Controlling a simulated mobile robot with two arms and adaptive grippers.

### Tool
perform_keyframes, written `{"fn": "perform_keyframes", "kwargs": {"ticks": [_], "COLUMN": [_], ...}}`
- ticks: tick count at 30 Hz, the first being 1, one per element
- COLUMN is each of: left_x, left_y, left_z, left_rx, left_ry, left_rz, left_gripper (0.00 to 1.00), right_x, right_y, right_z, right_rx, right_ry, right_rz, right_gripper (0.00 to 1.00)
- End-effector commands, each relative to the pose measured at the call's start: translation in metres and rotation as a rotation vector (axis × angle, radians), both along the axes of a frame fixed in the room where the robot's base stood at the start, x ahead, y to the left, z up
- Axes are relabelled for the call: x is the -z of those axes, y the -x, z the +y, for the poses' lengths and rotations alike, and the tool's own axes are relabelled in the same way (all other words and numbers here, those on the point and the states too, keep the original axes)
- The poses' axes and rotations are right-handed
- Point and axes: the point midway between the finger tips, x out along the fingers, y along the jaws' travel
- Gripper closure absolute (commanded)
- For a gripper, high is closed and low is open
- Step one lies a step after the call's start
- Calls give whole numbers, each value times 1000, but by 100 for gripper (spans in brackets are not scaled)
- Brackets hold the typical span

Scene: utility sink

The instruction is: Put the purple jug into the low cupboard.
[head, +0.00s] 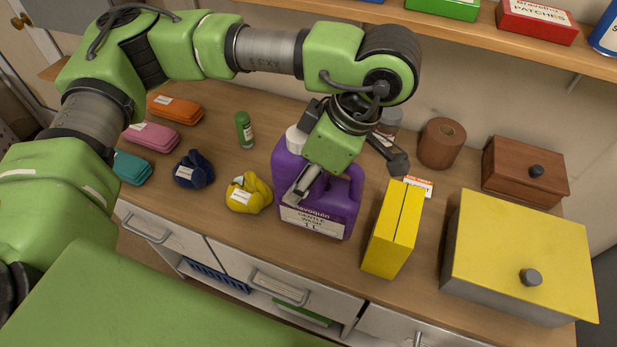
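The purple jug (345,207) stands upright on the wooden counter, its label facing the front and its white cap (295,138) partly hidden by my gripper. My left gripper (348,172) is over the jug's top, its fingers spread wide. One finger lies in front of the jug's upper left part, the other is out to the right beyond it. Whether it touches the jug I cannot tell. My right gripper is not in view. Below the drawers, low open space (262,300) shows, with a blue item and a green item inside; no cupboard door is clearly visible.
A yellow box (394,230) stands close to the jug's right. A yellow-lidded bin (520,245) and a brown wooden box (524,171) are further right. A yellow cloth bundle (249,193) is close on the left, with a green bottle (244,130) behind. A shelf (450,32) runs above.

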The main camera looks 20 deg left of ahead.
Motion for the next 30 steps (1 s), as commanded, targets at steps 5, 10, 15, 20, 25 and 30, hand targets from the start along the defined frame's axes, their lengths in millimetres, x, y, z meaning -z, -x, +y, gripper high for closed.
{"fn": "perform_keyframes", "kwargs": {"ticks": [5, 10, 15, 20, 25, 30], "left_x": [-16, -29, -36, -40, -40, -39], "left_y": [39, 65, 81, 88, 86, 74], "left_z": [-4, -7, -9, -9, -9, -6], "left_rx": [4, 2, 0, 0, 23, 141], "left_ry": [1, 0, 1, 0, 0, 0], "left_rz": [-7, -6, -3, -2, -3, -4], "left_gripper": [100, 100, 100, 100, 100, 100], "right_x": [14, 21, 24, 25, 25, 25], "right_y": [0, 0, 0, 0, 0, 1], "right_z": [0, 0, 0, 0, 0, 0], "right_rx": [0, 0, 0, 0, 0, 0], "right_ry": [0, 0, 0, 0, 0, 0], "right_rz": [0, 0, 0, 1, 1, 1], "right_gripper": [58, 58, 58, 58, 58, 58]}}
